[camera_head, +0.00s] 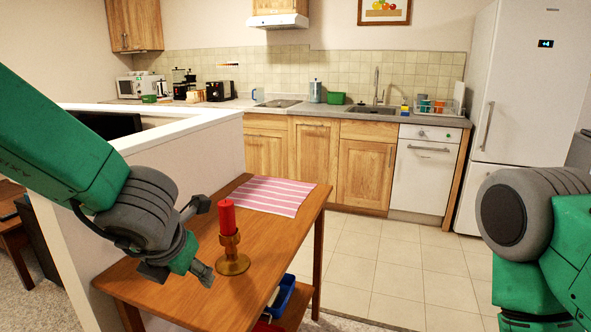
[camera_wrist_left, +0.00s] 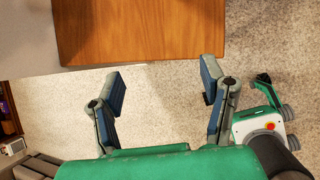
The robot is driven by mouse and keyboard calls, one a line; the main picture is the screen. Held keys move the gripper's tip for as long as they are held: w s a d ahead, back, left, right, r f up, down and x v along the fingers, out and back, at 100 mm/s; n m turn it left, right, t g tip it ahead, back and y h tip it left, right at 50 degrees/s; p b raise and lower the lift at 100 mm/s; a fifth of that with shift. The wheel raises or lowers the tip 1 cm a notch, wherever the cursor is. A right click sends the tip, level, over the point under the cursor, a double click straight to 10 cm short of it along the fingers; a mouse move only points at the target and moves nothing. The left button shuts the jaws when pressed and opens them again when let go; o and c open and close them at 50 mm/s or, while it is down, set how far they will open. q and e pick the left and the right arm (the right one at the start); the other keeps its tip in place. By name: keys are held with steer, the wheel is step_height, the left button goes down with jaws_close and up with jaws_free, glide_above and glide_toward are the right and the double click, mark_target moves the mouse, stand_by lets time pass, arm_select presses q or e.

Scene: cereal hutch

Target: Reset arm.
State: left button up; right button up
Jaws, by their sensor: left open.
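My left gripper (camera_head: 202,240) is over the left part of the wooden table (camera_head: 180,305) in the head view, just left of a red candle (camera_head: 227,217) in a brass-coloured holder (camera_head: 232,264). In the left wrist view the left gripper (camera_wrist_left: 163,80) has its two blue-padded fingers spread, with nothing between them but carpet. The tabletop (camera_wrist_left: 140,30) shows beyond the fingertips there. My right arm shows at the right of the head view, but its gripper is out of view.
A pink striped cloth (camera_head: 263,195) lies at the table's far end. A blue bin (camera_head: 283,296) sits below the table. A white half wall (camera_head: 190,165) borders the table on the left. Open tiled floor (camera_head: 400,275) lies to the right, before the counter and fridge (camera_head: 525,110).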

arm_select(q)
steer(key=s+a+f+m+g+y, duration=0.1)
steer(key=s+a+f+m, duration=0.25)
steer(key=f+m, duration=0.45)
steer(key=s+a+f+m+g, duration=0.1)
steer(key=s+a+f+m, duration=0.2)
steer(key=s+f+m, duration=0.5)
steer(key=s+a+f+m+g+h, duration=0.1)
steer(key=s+a+f+m+g, duration=0.1)
steer(key=s+f+m, duration=1.2)
steer(key=s+m+g, duration=0.1)
steer(key=s+m, duration=0.2)
steer(key=s, duration=0.1)
steer(key=shift+a+f+m+h, duration=0.3)
steer(key=shift+f, duration=0.1)
